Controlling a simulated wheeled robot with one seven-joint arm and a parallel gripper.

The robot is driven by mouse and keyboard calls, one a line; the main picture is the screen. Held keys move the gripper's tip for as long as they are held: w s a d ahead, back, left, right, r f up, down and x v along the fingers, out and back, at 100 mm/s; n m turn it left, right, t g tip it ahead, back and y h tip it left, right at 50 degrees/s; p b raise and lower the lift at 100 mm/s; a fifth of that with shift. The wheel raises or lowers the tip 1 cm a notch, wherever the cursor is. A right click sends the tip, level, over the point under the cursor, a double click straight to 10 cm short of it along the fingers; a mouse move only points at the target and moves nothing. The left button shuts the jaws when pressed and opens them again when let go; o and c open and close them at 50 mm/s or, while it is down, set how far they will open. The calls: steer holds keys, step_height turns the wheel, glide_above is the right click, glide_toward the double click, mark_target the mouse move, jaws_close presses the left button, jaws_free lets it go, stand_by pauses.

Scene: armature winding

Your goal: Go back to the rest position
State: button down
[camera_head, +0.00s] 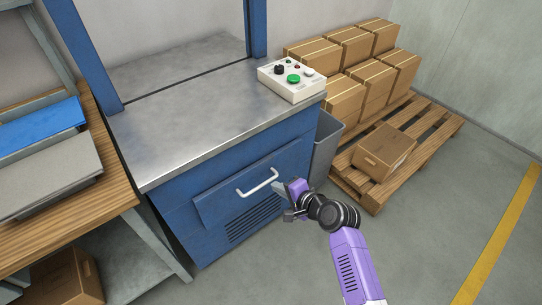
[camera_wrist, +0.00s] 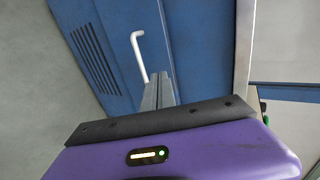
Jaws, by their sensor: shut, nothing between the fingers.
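My gripper (camera_head: 281,188) is shut and empty. In the head view it is in front of the blue cabinet's drawer, near the right end of the white handle (camera_head: 257,182). In the wrist view my gripper's fingers (camera_wrist: 158,90) are together and point toward the blue drawer front, with the white handle (camera_wrist: 138,55) just to their left. I cannot tell whether the fingertips touch the drawer. The drawer (camera_head: 222,201) looks tilted or slightly out from the cabinet front.
A control box (camera_head: 291,80) with a green button sits on the metal worktop (camera_head: 190,120). A grey bin (camera_head: 325,145) stands right of the cabinet, beside a pallet (camera_head: 437,135) with cardboard boxes. A wooden bench (camera_head: 112,195) is at left. The floor at lower right is clear.

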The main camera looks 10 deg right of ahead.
steer(key=s+d+r+n+t+h, duration=0.35)
steer(key=d+r+t, duration=0.2)
steer(key=r, duration=0.25)
steer(key=s+d+r+n+p, duration=0.1)
steer(key=s+r, duration=0.3)
steer(key=s, duration=1)
steer(key=s+d+r+n+h+p, duration=0.1)
steer(key=s+r+n, duration=0.3)
steer(key=s, duration=1)
steer(key=s+d+r+n+g+h+p, duration=0.1)
steer(key=s+r, duration=0.4)
steer(key=s, duration=0.9)
steer(key=shift+s+d+r+n+p, duration=0.25)
steer(key=shift+d+n+p, duration=0.45)
steer(key=shift+d+n, duration=0.4)
steer(key=shift+a+h, duration=0.15)
steer(key=shift+h, duration=0.1)
